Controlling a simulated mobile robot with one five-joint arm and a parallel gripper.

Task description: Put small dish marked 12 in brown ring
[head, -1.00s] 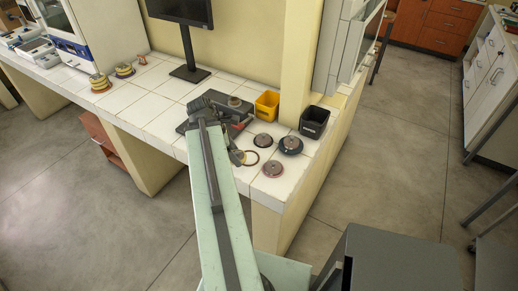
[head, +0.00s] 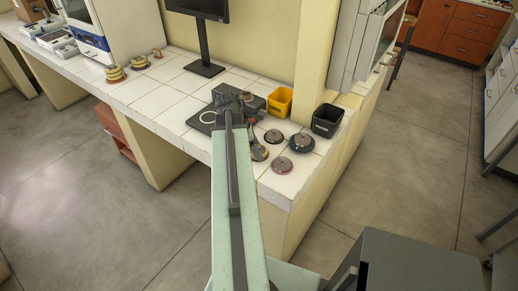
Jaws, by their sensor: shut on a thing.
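My gripper (head: 254,142) reaches down past the end of my arm at the front of the tiled bench. It is shut on a small dark dish (head: 259,153), which is partly hidden by the gripper and arm. A tan-brown rim, the brown ring (head: 266,157), shows around or just under this dish. I cannot tell whether the dish rests inside the ring or is held just above it. No number can be read at this size.
Other dishes stand close by: one behind (head: 274,136), one on a dark base at right (head: 301,142), one on a reddish base in front (head: 282,165). Yellow (head: 280,102) and black (head: 327,120) bins stand behind.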

